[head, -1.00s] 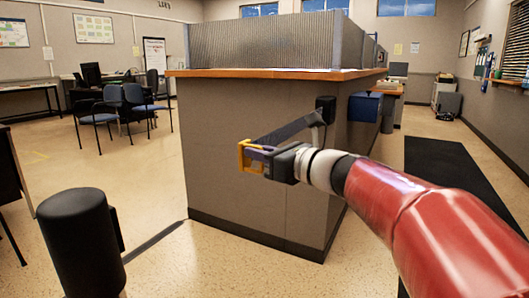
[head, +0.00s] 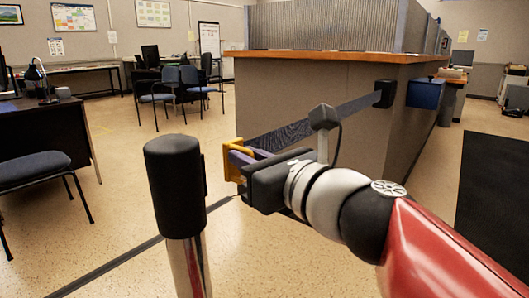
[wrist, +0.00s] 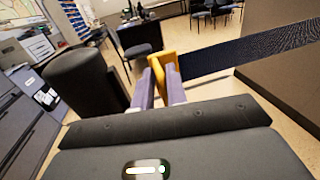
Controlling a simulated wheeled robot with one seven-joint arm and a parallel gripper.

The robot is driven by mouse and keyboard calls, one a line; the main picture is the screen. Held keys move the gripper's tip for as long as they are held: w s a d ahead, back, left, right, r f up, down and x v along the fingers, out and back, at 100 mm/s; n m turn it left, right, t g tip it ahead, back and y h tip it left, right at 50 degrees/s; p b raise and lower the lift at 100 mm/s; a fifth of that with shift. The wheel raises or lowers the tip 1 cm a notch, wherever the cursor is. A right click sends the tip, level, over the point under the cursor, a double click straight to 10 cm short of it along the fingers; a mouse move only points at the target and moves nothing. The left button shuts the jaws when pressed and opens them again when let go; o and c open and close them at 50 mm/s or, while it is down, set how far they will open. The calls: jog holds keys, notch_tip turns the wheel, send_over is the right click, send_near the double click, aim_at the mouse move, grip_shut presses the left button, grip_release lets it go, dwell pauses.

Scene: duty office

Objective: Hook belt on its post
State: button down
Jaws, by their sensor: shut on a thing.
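The belt (head: 335,118) is a dark band stretched from a black wall box (head: 384,94) on the counter's side to my gripper. It also shows in the wrist view (wrist: 250,57). My gripper (head: 238,160) is shut on the belt's yellow end piece (head: 233,172), which also shows in the wrist view (wrist: 165,72). The post (head: 186,245) is a chrome tube with a black cylindrical head (head: 173,180). It stands upright just left of my gripper, with a gap between head and end piece. In the wrist view the post's head (wrist: 85,85) is at the left. A dark slot piece sits on the head's right side.
The counter (head: 300,95) with its wooden top stands behind my arm. A desk (head: 50,130) and a chair (head: 40,172) are at the left. More chairs (head: 190,82) stand farther back. The floor around the post is clear.

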jog(key=shift+s+f, duration=0.1)
jog(key=shift+s, duration=0.05)
jog(key=c, duration=1.6)
grip_release()
jog(key=shift+c, duration=0.2)
